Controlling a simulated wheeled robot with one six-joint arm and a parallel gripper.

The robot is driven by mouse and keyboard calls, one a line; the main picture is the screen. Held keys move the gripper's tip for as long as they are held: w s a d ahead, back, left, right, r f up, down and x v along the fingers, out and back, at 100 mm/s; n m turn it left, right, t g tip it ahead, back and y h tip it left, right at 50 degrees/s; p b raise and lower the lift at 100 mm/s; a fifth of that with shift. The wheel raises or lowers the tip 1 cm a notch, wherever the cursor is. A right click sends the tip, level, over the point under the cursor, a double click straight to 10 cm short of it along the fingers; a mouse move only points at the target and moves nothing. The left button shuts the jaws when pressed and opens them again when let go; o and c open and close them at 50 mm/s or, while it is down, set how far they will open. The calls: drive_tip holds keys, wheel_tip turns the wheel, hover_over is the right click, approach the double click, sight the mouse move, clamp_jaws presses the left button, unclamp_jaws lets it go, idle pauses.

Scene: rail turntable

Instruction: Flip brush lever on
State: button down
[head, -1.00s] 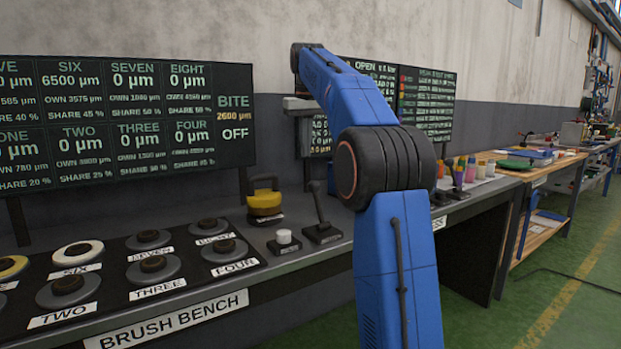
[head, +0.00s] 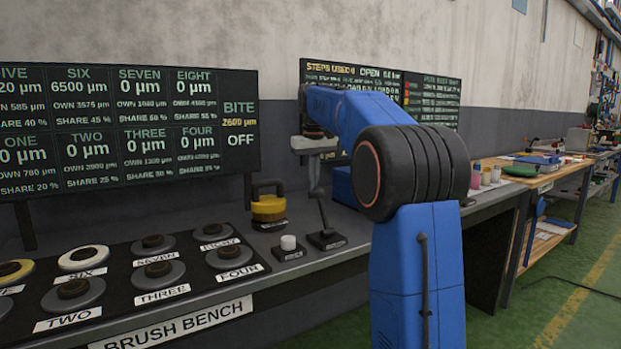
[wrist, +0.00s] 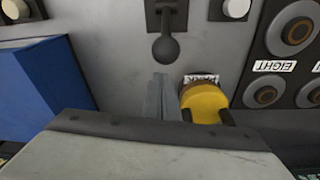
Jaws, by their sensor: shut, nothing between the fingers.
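The black brush lever (head: 327,238) stands on a dark square base on the bench, its handle tilted toward the wall. The wrist view shows its round knob (wrist: 166,47) from above. My gripper (head: 316,191) is shut and empty, pointing down close behind the lever's tip in the head view. In the wrist view my gripper (wrist: 162,92) is just below the knob, with a small gap in the picture. I cannot tell whether they touch. The board (head: 240,115) reads BITE 2600 µm, OFF.
A yellow-topped black-handled block (head: 268,208) and a white button (head: 288,243) stand left of the lever. Several round brushes (head: 158,270) sit on a dark panel. A blue box (wrist: 40,75) lies on the gripper's other side. My arm hides part of the bench.

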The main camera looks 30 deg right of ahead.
drive_tip(key=shift+s+a, duration=0.1)
drive_tip(key=shift+s, duration=0.65)
drive_tip(key=shift+r, duration=0.1)
